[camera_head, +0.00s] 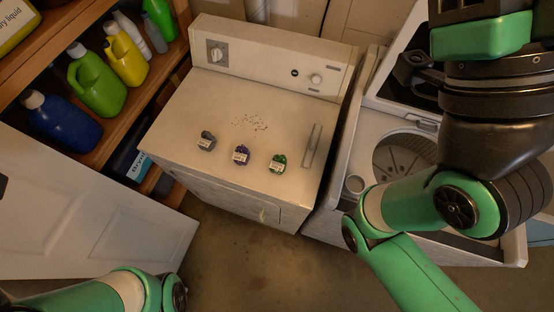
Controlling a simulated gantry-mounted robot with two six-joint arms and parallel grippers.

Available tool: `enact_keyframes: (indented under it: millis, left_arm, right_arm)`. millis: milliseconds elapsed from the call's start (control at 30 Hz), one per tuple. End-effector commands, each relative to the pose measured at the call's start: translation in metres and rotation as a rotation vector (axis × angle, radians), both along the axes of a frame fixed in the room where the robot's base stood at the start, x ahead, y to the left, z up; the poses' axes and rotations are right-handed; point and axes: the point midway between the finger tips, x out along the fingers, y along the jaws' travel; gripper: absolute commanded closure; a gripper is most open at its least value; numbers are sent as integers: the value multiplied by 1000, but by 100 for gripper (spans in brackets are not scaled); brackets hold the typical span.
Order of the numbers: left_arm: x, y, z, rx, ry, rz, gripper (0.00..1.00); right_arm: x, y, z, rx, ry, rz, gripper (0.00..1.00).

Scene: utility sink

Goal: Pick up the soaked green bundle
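The green bundle (278,164) is a small dark green lump with a white label. It rests on the top of the white dryer (215,110), toward its front right. A purple bundle (241,155) with a white label lies to its left, and a grey bundle (207,141) lies further left. They are apart from one another. My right arm comes in large at the right. The black end of my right gripper (412,72) seems to show above the washer, away from the bundles, but its fingers are not clear. My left gripper is out of view; only green arm links show at the bottom left.
A washer with an open lid (392,105) stands to the right of the dryer. Wooden shelves at the left hold bottles, including a green jug (97,85) and a blue jug (62,124).

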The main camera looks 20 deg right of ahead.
Motion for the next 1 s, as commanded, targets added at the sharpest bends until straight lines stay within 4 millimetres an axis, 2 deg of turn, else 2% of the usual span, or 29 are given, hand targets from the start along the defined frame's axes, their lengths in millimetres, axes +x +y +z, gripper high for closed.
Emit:
enact_keyframes:
  millis: [467,700,1000]
  left_arm:
    - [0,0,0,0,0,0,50]
    - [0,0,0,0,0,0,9]
    - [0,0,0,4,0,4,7]
  right_arm:
    - [0,0,0,0,0,0,50]
    - [0,0,0,0,0,0,50]
    - [0,0,0,0,0,0,50]
